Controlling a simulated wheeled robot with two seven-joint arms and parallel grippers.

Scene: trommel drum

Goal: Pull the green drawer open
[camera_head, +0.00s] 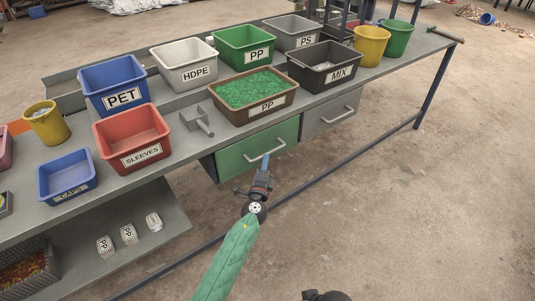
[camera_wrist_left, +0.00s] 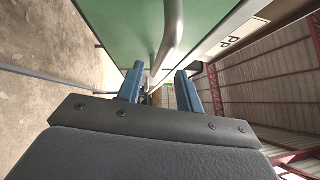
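The green drawer (camera_head: 234,161) is under the bench, below the brown-rimmed PP bin. Its front looks about in line with the grey drawer beside it, so it appears shut. Its metal bar handle (camera_wrist_left: 172,35) shows large in the left wrist view, in front of the green front. My left gripper (camera_head: 266,160) is at the drawer front, by the handle. In the left wrist view its blue fingers (camera_wrist_left: 159,88) are apart, with the handle's bar running between them; I cannot tell whether they touch it.
The grey drawer (camera_head: 318,123) is right of the green one. The bench top carries several bins, including the brown PP bin (camera_head: 254,112) of green flakes. A long low rail (camera_head: 322,175) runs below. The floor in front is clear.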

